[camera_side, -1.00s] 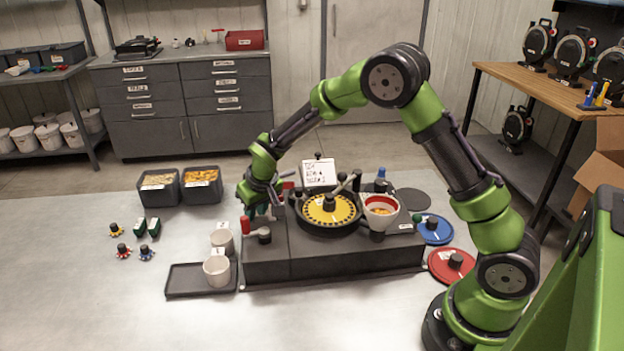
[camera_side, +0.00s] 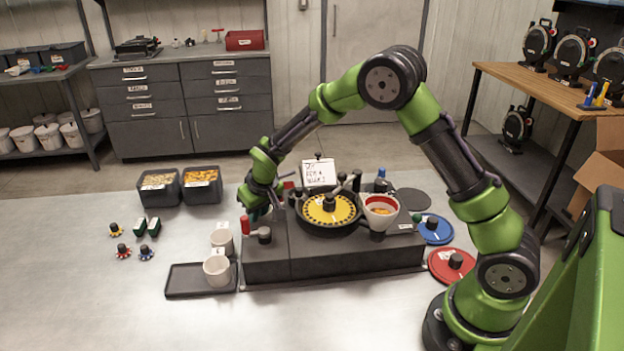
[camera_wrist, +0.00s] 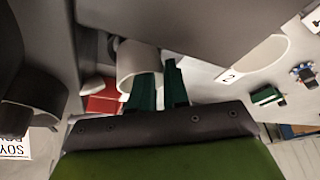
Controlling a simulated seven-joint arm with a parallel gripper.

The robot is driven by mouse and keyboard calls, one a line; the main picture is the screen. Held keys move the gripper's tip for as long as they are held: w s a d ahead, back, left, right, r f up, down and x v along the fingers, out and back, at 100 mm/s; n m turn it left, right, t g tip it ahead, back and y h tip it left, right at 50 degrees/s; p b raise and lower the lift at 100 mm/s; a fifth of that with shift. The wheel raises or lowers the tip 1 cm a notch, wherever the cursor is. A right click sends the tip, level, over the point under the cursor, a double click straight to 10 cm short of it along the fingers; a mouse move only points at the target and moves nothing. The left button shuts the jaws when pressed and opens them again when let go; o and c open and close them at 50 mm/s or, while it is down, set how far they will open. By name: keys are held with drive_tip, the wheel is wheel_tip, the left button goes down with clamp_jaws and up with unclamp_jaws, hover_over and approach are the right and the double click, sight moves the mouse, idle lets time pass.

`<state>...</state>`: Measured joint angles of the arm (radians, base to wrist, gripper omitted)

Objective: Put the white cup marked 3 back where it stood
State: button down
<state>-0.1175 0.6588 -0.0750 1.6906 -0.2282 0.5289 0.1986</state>
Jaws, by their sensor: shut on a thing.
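My gripper (camera_side: 262,208) is low at the left end of the dark seed meter base, behind the red-handled crank (camera_side: 246,226). In the wrist view, its green fingers (camera_wrist: 160,70) are shut on a white cup (camera_wrist: 136,62), at the cup's wall. No number shows on this cup, and it is hidden in the side view. Whether its bottom touches anything cannot be told. Two other white cups, one (camera_side: 222,240) behind the other (camera_side: 217,270), stand at the dark tray. A tag reading 2 (camera_wrist: 228,76) shows beside another cup (camera_wrist: 262,55) in the wrist view.
The dark tray (camera_side: 185,283) lies left of the meter base (camera_side: 330,264). The yellow seed plate (camera_side: 328,212) and red-rimmed hopper (camera_side: 380,207) are on the base. Two seed bins (camera_side: 200,186) stand behind left. Small coloured parts (camera_side: 123,251) lie farther left; the front table is clear.

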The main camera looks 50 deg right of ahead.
drive_tip(key=shift+w+a+r, duration=0.2)
drive_tip(key=shift+w+r, duration=0.05)
drive_tip(key=shift+r, duration=0.3)
drive_tip(key=shift+r, duration=0.15)
drive_tip(key=shift+r, duration=1.3)
drive_tip(key=shift+r, duration=0.1)
drive_tip(key=shift+r, duration=1.4)
